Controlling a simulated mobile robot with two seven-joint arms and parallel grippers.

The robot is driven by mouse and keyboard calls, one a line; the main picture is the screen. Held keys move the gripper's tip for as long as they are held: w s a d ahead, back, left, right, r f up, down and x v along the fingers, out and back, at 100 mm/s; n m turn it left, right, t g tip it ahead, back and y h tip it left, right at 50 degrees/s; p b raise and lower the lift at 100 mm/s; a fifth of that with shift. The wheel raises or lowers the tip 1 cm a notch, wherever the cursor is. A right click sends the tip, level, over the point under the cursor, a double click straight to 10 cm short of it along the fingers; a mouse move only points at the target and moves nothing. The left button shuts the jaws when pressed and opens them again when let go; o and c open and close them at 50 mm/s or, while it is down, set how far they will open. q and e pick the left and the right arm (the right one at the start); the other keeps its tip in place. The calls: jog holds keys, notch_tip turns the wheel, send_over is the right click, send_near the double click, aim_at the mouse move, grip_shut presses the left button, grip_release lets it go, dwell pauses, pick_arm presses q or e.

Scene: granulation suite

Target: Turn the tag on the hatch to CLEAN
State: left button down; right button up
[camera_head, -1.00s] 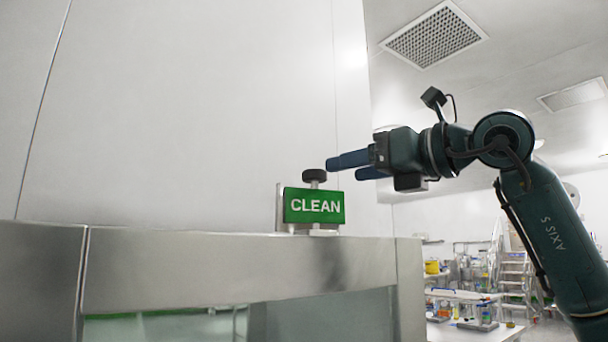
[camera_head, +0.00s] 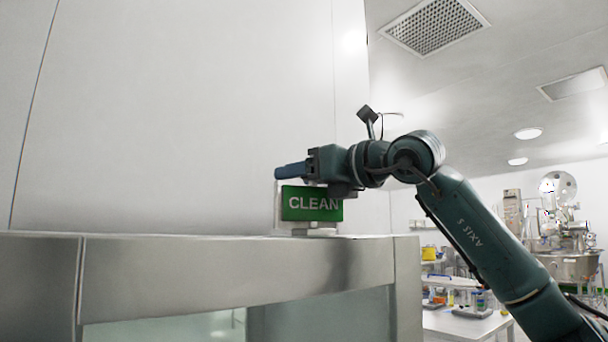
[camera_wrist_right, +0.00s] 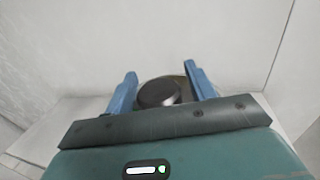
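The green tag (camera_head: 311,213) on top of the steel hatch frame (camera_head: 230,265) faces me and reads CLEAN in the head view. My right gripper (camera_head: 290,171) is level with the tag's top edge and covers part of it; the black knob above the tag is hidden there. In the right wrist view the dark round knob (camera_wrist_right: 159,92) lies between the two blue fingers of the right gripper (camera_wrist_right: 161,80). The fingers are apart, with a gap showing beside the knob, so the gripper is open around it. My left gripper is not in view.
A plain pale wall (camera_head: 190,120) rises behind the hatch. Beyond the hatch at the right, a white bench (camera_head: 465,325) holds bottles and containers, with metal process equipment (camera_head: 570,265) farther back. The space above the hatch's left part is clear.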

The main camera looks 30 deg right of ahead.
jog(key=c, duration=0.8)
jog(key=shift+a+r+n+g+y+p, duration=0.1)
jog(key=shift+n+g+y+p, duration=0.3)
jog(key=shift+n+y+p, duration=0.5)
jog(key=shift+c, duration=0.2)
jog(key=shift+g+y, duration=0.3)
jog(key=shift+y, duration=0.4)
jog(key=shift+a+n+y, duration=0.1)
jog(key=shift+n+y, duration=0.2)
jog(key=shift+n, duration=0.1)
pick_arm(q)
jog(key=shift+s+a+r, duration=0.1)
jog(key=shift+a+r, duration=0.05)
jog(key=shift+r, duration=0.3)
pick_arm(e)
jog(key=shift+s+g+y, duration=0.15)
jog(key=shift+g+y, duration=0.15)
jog(key=o, duration=1)
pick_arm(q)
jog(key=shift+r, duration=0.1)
